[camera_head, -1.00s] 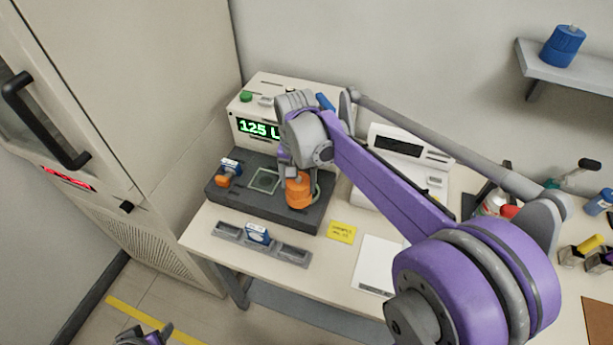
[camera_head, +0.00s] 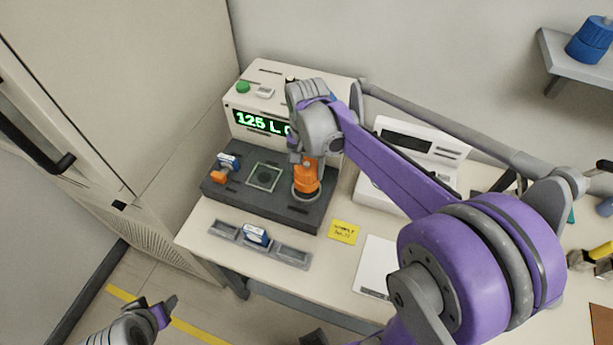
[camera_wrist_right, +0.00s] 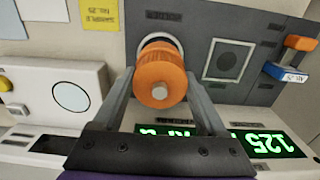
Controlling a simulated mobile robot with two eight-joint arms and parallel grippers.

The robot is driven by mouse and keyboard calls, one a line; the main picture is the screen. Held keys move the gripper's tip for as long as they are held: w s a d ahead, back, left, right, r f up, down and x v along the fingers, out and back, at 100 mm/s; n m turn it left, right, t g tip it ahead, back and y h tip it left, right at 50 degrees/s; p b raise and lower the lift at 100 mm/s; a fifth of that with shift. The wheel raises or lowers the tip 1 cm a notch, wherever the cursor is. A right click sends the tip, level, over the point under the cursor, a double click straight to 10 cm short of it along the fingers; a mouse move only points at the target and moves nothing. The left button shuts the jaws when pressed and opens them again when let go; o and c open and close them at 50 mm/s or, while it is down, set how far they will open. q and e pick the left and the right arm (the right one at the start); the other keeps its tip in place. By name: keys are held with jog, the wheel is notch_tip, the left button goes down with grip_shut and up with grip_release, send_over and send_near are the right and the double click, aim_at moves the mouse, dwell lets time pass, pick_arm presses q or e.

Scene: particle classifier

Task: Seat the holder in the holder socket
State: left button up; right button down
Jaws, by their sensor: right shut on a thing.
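The holder socket appears to be the pale-rimmed round opening (camera_head: 305,194) at the right of the dark deck (camera_head: 235,192). The holder is over the socket and hides much of it; I cannot tell whether it touches or enters it. My left gripper (camera_head: 163,314) is low at the left, away from the deck, and its opening is unclear.
The lit display unit (camera_head: 262,124) rises behind. A grey tray (camera_head: 290,255), yellow note (camera_head: 344,231) and white device (camera_head: 420,145) are nearby.

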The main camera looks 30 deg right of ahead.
jog(key=shift+f, duration=2.05)
jog(key=shift+c, duration=1.8)
grip_release()
jog(key=shift+f, duration=0.2)
jog(key=o, duration=0.4)
jog(key=shift+c, duration=0.2)
jog(key=shift+r, duration=0.2)
